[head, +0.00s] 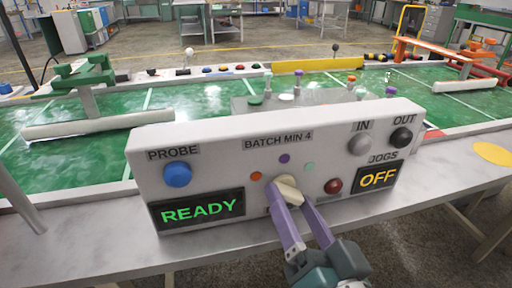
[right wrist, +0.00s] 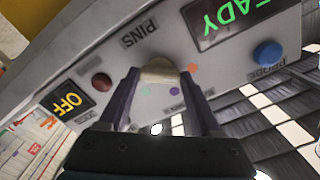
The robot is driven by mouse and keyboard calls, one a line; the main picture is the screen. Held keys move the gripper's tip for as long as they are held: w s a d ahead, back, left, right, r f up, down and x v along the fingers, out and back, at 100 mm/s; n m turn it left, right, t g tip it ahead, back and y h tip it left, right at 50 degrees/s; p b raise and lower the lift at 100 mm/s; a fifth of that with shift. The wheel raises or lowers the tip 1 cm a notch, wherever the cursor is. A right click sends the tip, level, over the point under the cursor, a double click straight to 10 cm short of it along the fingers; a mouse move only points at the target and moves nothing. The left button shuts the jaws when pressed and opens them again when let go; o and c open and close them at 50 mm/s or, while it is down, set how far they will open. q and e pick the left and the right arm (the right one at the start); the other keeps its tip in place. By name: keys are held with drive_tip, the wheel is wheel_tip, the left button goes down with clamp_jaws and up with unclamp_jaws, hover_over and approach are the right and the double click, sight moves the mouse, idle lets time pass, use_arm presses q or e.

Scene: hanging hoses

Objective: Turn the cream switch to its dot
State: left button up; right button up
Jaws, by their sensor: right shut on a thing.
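The cream switch (head: 291,189) sits low in the middle of the white control box's front, and it also shows in the right wrist view (right wrist: 158,71). An orange dot (head: 256,176), a purple dot (head: 284,158) and a mint green dot (head: 309,168) lie around it. The switch's long ridge leans up and left in the head view; which dot it marks I cannot tell exactly. My right gripper (head: 289,197) has its purple fingers shut on the switch, one on each side. The fingers hide the label below it. My left gripper is out of view.
The white control box (head: 220,150) carries a blue PROBE button (head: 177,174), a red button (head: 333,186), a grey IN knob (head: 360,145), a black OUT knob (head: 401,137) and displays reading READY and OFF. A green board (head: 60,158) with pegs and fixtures lies behind it.

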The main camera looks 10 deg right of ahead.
drive_tip(key=shift+n, duration=0.7)
drive_tip(key=o, duration=1.4)
drive_tip(key=s, duration=0.5)
drive_tip(key=s+p, duration=0.1)
drive_tip(key=s, duration=0.4)
drive_tip(key=shift+d, duration=0.2)
